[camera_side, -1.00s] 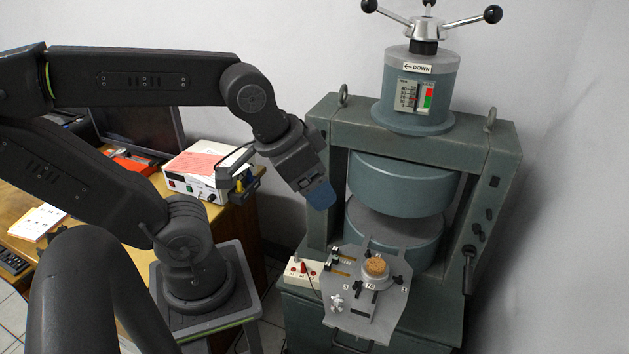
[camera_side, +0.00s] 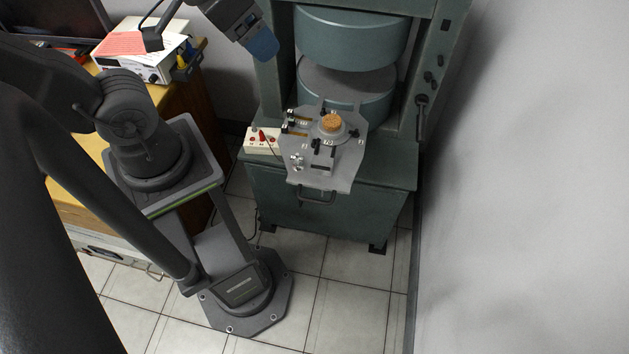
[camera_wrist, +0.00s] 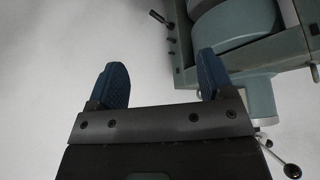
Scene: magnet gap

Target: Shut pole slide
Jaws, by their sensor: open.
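The grey slide plate (camera_side: 342,176) sticks out from the front of the green magnet, below the gap between its two round poles. It carries a round cork-topped piece (camera_side: 331,122) and small black and brass fittings. A dark bar handle (camera_side: 317,197) hangs at its front edge. My gripper (camera_side: 262,46) is up at the left of the upper pole (camera_side: 350,38), apart from the slide. In the wrist view my gripper (camera_wrist: 162,78) shows two blue fingertips spread apart with nothing between them. The slide does not show clearly there.
The magnet frame (camera_side: 440,60) stands at the right, near a bare wall. A red-and-white switch box (camera_side: 262,140) sits left of the slide. A wooden desk with a white instrument (camera_side: 140,62) is at the left.

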